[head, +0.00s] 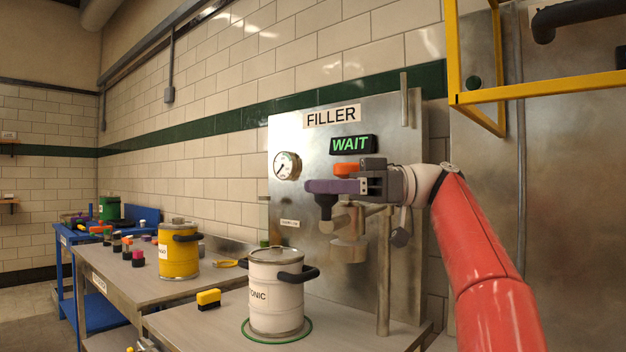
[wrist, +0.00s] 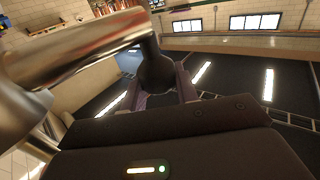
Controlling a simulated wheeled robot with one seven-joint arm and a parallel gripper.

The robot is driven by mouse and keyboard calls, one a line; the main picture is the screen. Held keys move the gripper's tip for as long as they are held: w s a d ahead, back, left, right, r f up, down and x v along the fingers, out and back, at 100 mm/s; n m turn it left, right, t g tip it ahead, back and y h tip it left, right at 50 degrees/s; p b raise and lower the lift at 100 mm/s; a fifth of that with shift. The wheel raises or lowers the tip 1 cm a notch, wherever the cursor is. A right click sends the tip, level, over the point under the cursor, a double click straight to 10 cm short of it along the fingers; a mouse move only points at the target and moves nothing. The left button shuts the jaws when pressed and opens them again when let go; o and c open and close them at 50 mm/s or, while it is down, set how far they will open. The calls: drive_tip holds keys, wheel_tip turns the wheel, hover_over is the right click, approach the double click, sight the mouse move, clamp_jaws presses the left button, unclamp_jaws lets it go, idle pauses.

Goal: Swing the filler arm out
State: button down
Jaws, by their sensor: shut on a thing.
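The filler (head: 298,222) is a steel panel with a FILLER sign, a round gauge and a green WAIT display (head: 351,145). Its filler arm shows in the wrist view as a shiny metal tube (wrist: 85,48) ending in a dark knob (wrist: 155,68). The dark knob also shows in the head view (head: 325,204), hanging below my purple fingers. My gripper (head: 318,187) is shut on this knob; in the wrist view its fingers (wrist: 160,84) lie on both sides of it. My gripper hides part of the filler arm in the head view.
A white TONIC keg (head: 275,300) stands on a green ring below the filler. A yellow keg (head: 178,252) and a yellow-black block (head: 208,298) are on the benches to the left. A yellow frame (head: 540,88) juts out at upper right, above my arm.

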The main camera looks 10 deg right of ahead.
sight(362, 205)
drive_tip(key=shift+s+d, duration=0.15)
drive_tip(key=c, duration=1.5)
unclamp_jaws()
drive_tip(key=o, duration=0.3)
drive_tip(key=shift+s+d, duration=0.15)
drive_tip(key=shift+d, duration=0.1)
drive_tip(key=shift+o, duration=0.7)
drive_tip(key=d+p, duration=0.1)
drive_tip(key=d, duration=0.6)
drive_tip(key=shift+d, duration=0.35)
